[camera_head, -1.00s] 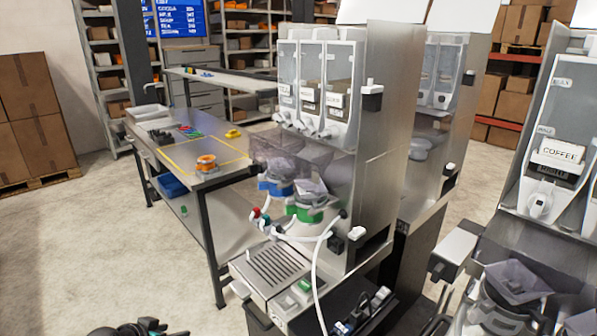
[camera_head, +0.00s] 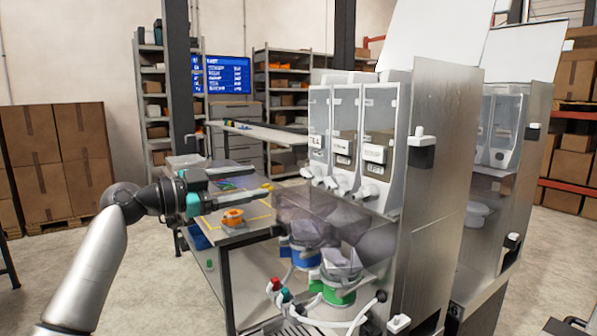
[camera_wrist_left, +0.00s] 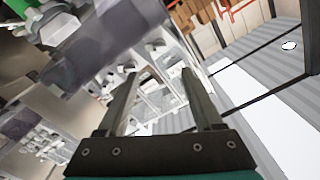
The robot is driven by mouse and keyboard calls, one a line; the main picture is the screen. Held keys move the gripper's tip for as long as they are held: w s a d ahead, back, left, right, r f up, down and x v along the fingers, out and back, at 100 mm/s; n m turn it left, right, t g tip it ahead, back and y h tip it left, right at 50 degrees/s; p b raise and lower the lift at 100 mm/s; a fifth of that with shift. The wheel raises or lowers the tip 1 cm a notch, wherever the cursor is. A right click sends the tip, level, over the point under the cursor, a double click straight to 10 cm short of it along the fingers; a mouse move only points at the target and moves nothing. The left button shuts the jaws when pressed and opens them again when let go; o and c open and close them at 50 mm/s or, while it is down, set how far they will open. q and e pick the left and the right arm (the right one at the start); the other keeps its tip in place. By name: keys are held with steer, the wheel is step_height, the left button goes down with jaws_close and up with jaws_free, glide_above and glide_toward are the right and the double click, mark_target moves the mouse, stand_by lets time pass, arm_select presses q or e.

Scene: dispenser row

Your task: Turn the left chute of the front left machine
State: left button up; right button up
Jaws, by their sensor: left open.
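The front left machine (camera_head: 440,200) is a tall steel dispenser with three clear canisters side by side. Its left chute (camera_head: 309,172) is a small white spout under the leftmost canister, with two similar chutes to its right. My left gripper (camera_head: 260,180) reaches in from the left, level with the chutes. It is open and empty, its fingers pointing right, apart from the left chute. In the left wrist view, the open fingers (camera_wrist_left: 160,72) show with tilted white machine parts beyond. I cannot tell which chute is which there. My right gripper is not in view.
Purple-grey clear funnels (camera_head: 320,222) and blue and green containers (camera_head: 338,285) sit below the chutes. Red and teal taps (camera_head: 280,290) and a white hose stand in front. A second machine (camera_head: 500,190) stands behind right.

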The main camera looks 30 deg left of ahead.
mark_target(303, 173)
arm_select(q)
steer(key=p+x, duration=0.2)
steer(key=x, duration=0.8)
steer(key=shift+r+p, duration=0.1)
steer(key=shift+p, duration=0.3)
steer(key=shift+w+d, duration=0.3)
steer(key=shift+w, duration=0.35)
jaws_close()
